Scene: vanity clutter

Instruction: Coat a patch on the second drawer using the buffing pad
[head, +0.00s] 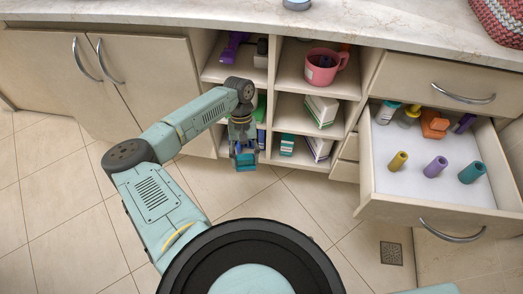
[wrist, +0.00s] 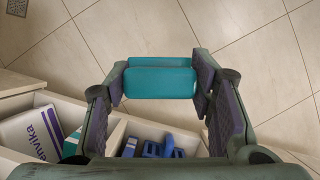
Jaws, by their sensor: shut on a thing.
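My gripper (head: 245,155) is shut on a teal, rounded block that looks like the buffing pad (head: 246,164). In the wrist view the pad (wrist: 160,82) spans the gap between the two fingers (wrist: 158,78), above the tiled floor. My gripper hangs in front of the open shelves, left of the second drawer (head: 455,215). That drawer is pulled out below a closed top drawer (head: 440,82). A yellow (head: 398,161), a purple (head: 436,167) and a teal cylinder (head: 471,172) stand spaced apart on its pale floor. I cannot make out any coated patch.
Behind them, bottles (head: 409,117) and an orange object (head: 433,124) crowd the drawer's back. The shelves hold a pink mug (head: 322,66) and boxes (head: 320,110). In the wrist view, a white box (wrist: 32,133) and blue object (wrist: 160,147) lie near my gripper. The floor (head: 290,205) in front is clear.

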